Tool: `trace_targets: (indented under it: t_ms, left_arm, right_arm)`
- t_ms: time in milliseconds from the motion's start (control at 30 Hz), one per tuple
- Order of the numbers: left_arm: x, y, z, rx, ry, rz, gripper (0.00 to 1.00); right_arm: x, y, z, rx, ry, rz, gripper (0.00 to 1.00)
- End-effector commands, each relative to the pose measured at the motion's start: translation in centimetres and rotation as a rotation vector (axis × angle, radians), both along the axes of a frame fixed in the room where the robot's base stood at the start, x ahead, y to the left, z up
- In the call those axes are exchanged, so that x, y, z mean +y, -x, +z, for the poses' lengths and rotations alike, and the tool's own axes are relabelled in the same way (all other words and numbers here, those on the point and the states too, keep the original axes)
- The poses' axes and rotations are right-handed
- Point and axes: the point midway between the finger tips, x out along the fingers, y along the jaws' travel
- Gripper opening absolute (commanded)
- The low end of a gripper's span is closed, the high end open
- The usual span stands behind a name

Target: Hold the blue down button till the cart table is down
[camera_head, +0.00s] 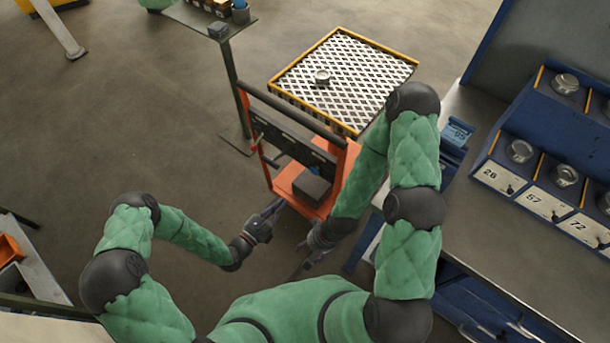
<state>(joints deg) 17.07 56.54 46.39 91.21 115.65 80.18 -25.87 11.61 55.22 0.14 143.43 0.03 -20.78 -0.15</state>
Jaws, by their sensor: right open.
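The cart has an orange frame (283,103) and a table top (290,88) with a diamond-patterned plate and yellow edges. A small round metal piece (322,77) lies on the plate. My right gripper (300,268) is open, low and nearer to me, apart from the cart. My right arm passes close to the cart's right side.
A dark box (312,184) sits on the cart's lower shelf. A workbench (480,215) with numbered blue bins (500,178) stands at the right. A small table (245,28) stands behind left. The floor (130,110) at the left is clear.

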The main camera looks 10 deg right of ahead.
Motion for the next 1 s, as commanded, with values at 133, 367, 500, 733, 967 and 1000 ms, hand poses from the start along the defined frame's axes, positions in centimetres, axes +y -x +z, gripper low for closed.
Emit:
trace_targets:
  t_ms: [133, 367, 500, 733, 967, 1000]
  left_arm:
    - [-0.4, -0.3, 0.0, -0.002, -0.001, -0.002, 0.00]
    - [-2.8, -2.0, -0.1, -0.003, -0.001, -0.007, 0.00]
    - [-4.7, -3.4, -0.1, -0.003, -0.001, -0.006, 0.00]
    - [-8.0, -6.0, -0.1, -0.003, -0.001, -0.007, 0.00]
    - [-10.3, -7.9, -0.1, -0.002, 0.000, -0.003, 0.00]
    - [-10.5, -8.1, -0.1, -0.002, -0.001, -0.003, 0.00]
  right_arm:
    - [0.0, 0.0, -0.1, 0.000, 0.000, 0.000, 0.64]
    - [0.0, 0.0, -0.6, 0.000, 0.000, 0.000, 0.64]
    - [0.0, 0.0, -1.0, 0.000, 0.000, 0.000, 0.64]
    - [0.0, 0.0, -1.7, 0.000, 0.000, 0.000, 0.64]
    - [0.0, 0.0, -2.4, 0.000, 0.000, 0.000, 0.64]
    - [0.0, 0.0, -2.5, 0.000, 0.000, 0.000, 0.64]
